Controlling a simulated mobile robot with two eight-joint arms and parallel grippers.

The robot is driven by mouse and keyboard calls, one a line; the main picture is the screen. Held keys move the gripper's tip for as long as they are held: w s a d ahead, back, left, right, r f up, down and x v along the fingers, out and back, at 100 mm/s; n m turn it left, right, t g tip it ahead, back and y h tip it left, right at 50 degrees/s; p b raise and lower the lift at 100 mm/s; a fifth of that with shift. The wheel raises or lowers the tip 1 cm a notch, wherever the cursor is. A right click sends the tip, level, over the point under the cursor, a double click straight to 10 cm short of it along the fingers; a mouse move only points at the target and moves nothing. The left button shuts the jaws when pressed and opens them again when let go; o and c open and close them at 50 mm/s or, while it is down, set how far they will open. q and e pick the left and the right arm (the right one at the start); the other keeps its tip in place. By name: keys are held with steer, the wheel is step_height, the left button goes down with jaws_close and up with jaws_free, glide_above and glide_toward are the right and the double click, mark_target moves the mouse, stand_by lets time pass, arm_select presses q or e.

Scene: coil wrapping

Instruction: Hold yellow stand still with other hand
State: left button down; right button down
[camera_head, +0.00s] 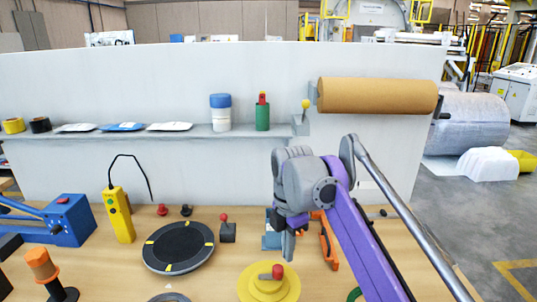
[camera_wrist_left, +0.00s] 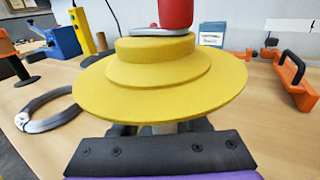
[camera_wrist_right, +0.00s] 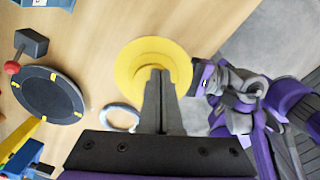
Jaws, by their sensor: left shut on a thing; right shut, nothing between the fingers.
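The yellow stand (camera_head: 269,288), a stepped yellow disc with a grey lever and red knob on top, is at the bottom of the head view. It fills the middle of the left wrist view (camera_wrist_left: 160,90). My left gripper (camera_wrist_left: 165,128) is shut on the stand below its wide disc; the disc hides most of the contact. It also shows beside the stand in the right wrist view (camera_wrist_right: 203,76). My right gripper (camera_head: 288,258) is shut and empty, pointing down. In the right wrist view its closed fingers (camera_wrist_right: 160,88) overlap the stand, which is upright.
A black turntable (camera_head: 179,246) stands left of the stand. A grey wire coil (camera_wrist_left: 48,110) lies on the table nearby. A yellow control box (camera_head: 120,215) and blue machine (camera_head: 72,220) stand further left.

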steer(key=shift+r, duration=1.9)
arm_select(q)
steer(key=shift+c, duration=1.7)
jaws_free()
